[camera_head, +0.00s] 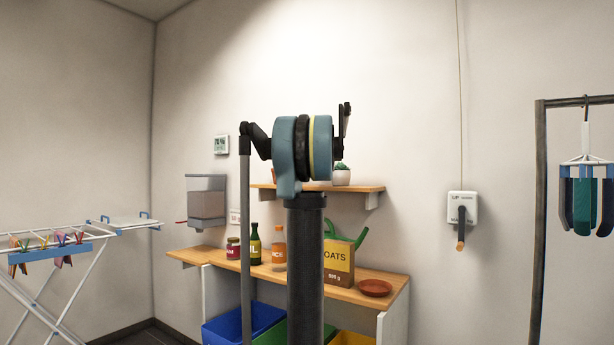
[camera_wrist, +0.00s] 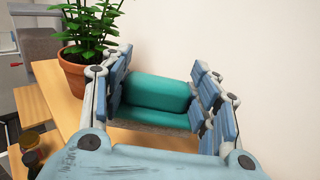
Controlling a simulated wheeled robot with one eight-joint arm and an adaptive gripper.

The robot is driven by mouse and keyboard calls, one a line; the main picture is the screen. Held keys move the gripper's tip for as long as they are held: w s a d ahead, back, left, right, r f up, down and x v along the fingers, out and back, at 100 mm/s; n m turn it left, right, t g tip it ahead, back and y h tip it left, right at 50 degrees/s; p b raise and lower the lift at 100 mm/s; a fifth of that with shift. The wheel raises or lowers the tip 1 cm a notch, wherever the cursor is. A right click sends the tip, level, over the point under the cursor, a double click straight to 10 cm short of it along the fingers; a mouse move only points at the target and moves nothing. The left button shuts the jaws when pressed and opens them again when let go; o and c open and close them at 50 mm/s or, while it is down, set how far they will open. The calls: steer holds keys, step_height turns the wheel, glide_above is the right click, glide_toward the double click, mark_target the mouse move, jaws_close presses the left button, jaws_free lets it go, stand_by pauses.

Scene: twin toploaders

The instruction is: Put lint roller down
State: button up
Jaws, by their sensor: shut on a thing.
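My gripper (camera_wrist: 163,74) shows in the wrist view, with its blue padded fingers closed around a smooth teal thing (camera_wrist: 158,94), which I take to be the lint roller. Only part of it shows between the fingers; its ends are hidden. It is at the right of a potted plant (camera_wrist: 82,74), near the wooden wall shelf (camera_wrist: 55,96). I cannot tell whether the teal thing touches the shelf. In the head view my own arm hides the gripper and the held thing.
The wall shelf (camera_head: 364,189) bears a small cactus pot (camera_head: 341,177). Below, a wooden counter (camera_head: 335,279) holds jars, bottles, an oats box (camera_head: 339,263) and a brown dish (camera_head: 375,288). A drying rack (camera_head: 75,239) stands left, a rail with a clip hanger (camera_head: 586,161) right.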

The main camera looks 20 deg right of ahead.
steer(key=shift+d+f, duration=0.1)
steer(key=shift+f, duration=2.05)
steer(key=o, duration=1.2)
steer(key=shift+s, duration=0.1)
steer(key=s+a, duration=0.1)
steer(key=s, duration=1)
steer(key=shift+s+a, duration=0.25)
steer(key=shift+s, duration=0.15)
